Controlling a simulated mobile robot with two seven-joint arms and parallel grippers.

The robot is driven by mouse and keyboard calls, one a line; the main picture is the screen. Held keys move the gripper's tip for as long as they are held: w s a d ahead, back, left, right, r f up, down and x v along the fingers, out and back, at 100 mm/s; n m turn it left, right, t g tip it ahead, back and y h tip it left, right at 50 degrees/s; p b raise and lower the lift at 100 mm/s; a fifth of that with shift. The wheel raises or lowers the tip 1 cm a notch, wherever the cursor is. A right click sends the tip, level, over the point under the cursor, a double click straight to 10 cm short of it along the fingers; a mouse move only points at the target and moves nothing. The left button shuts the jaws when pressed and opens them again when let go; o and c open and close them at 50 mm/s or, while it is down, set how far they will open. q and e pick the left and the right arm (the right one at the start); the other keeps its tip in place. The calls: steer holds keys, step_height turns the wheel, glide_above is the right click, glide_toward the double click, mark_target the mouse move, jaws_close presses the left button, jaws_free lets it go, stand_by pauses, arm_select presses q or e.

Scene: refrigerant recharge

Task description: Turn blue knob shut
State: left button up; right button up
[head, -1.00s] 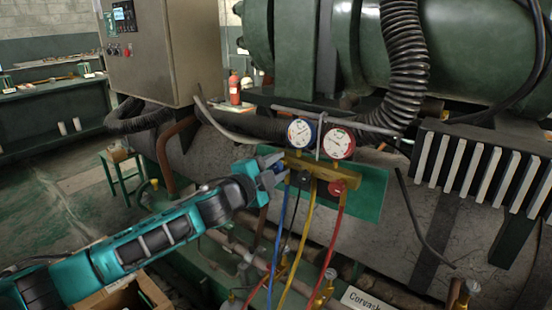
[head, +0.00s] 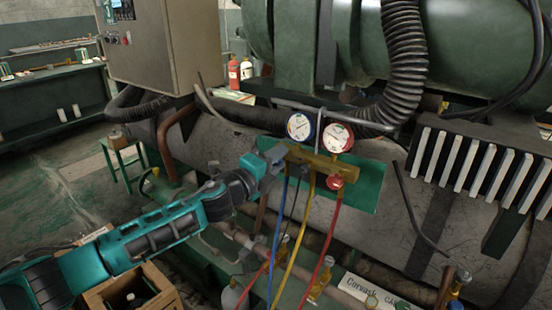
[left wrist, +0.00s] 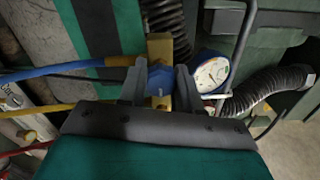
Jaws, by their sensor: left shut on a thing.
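The gauge manifold is a brass block (head: 318,161) with a blue-rimmed gauge (head: 300,127) and a red-rimmed gauge (head: 337,138) above it. A red knob (head: 335,181) sits on its right part. My left gripper (head: 276,158) is at the manifold's left end and hides the blue knob in the head view. In the left wrist view the blue knob (left wrist: 161,79) sits between the two fingers of my left gripper (left wrist: 160,88), which is shut on it. The blue-rimmed gauge (left wrist: 213,72) is just right of the fingers there. My right gripper is not in view.
Blue (head: 279,240), yellow (head: 299,240) and red (head: 325,240) hoses hang below the manifold. A green plate (head: 365,186) is behind it. A ribbed black hose (head: 405,65) curves down at the upper right. A wooden crate (head: 160,285) stands at the lower left.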

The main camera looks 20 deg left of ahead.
arm_select(q)
steer(key=shift+d, duration=0.15)
steer(key=o, duration=1)
steer(key=shift+o, duration=0.2)
steer(key=b+v, duration=0.1)
steer(key=v, duration=1.2)
steer(key=s+d+f+n+g+y, duration=0.2)
steer(key=s+f+n+g, duration=0.1)
steer(key=s+f+n, duration=0.7)
steer(key=s+d+f+n+g+y, duration=0.2)
steer(key=s+f+n, duration=0.8)
steer(key=f, duration=0.8)
steer(key=shift+s+d+n+g, duration=0.35)
steer(key=shift+n+g, duration=0.25)
steer(key=shift+n, duration=0.4)
